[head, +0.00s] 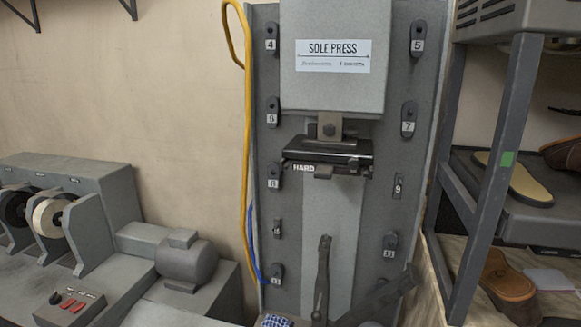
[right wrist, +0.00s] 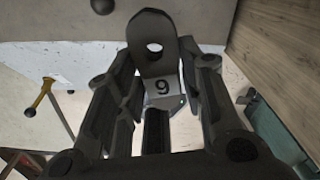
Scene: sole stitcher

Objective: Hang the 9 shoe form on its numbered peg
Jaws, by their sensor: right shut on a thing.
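The 9 shoe form (right wrist: 155,60) is a dark, flat piece with a rounded top, a round hole and a pale tag reading 9. In the right wrist view my right gripper (right wrist: 158,75) is shut on it, one finger on each side. The holed end points away from the wrist. In the head view the spot numbered 9 (head: 398,186) is on the right side of the grey press panel (head: 378,225), with no form hanging there. I cannot clearly make out either gripper in the head view.
Dark numbered forms hang in two columns, including 7 (head: 408,118) above and 11 (head: 390,244) below the 9 spot. The black press head (head: 328,152) juts out between the columns. A metal shelf (head: 500,140) stands close on the right. Dark bars (head: 322,280) cross the lower panel.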

